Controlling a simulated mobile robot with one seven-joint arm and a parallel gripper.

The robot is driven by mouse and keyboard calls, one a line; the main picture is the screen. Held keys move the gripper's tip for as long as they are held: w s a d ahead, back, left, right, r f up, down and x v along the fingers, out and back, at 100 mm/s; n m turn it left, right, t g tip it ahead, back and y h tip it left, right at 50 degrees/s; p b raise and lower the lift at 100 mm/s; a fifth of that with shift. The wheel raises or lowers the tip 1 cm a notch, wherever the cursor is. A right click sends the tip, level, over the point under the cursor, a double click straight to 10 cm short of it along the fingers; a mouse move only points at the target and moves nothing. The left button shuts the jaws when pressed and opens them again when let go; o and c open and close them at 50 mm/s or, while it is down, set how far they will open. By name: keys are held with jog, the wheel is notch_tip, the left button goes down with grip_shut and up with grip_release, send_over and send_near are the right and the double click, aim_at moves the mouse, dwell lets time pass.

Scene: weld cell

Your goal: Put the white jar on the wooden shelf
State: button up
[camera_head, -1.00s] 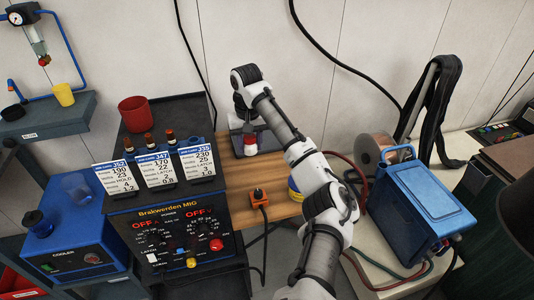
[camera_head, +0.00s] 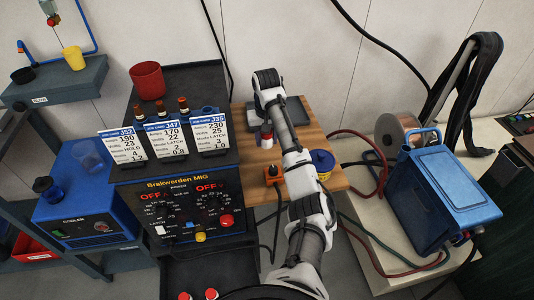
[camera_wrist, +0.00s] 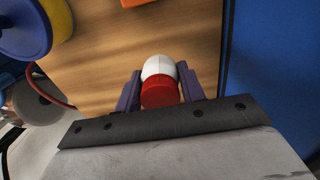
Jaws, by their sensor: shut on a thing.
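The white jar (camera_wrist: 158,67) with its red lid (camera_wrist: 159,93) sits between the two fingers of my gripper (camera_wrist: 158,90) in the wrist view, lid toward the camera. My gripper is shut on it. In the head view my gripper (camera_head: 264,138) is over the left part of the wooden surface (camera_head: 316,132), and the jar is small and partly covered by my arm. The wooden surface also shows behind the jar in the wrist view (camera_wrist: 95,65). I cannot tell whether the jar touches the wood.
A welder with job cards (camera_head: 172,140) stands left of the wood. An orange box (camera_head: 273,175) and a blue-yellow spool (camera_head: 322,162) are at its front. A blue case (camera_head: 445,190) and a wire reel (camera_head: 395,133) stand right. Some bare wood lies right of my arm.

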aim_at(267, 157)
jog(key=shift+f, duration=2.7)
jog(key=shift+f, duration=0.1)
jog(key=o, duration=1.1)
notch_tip(267, 157, up, 12)
jog(key=shift+r+p, duration=0.1)
jog(key=shift+p, duration=1.15)
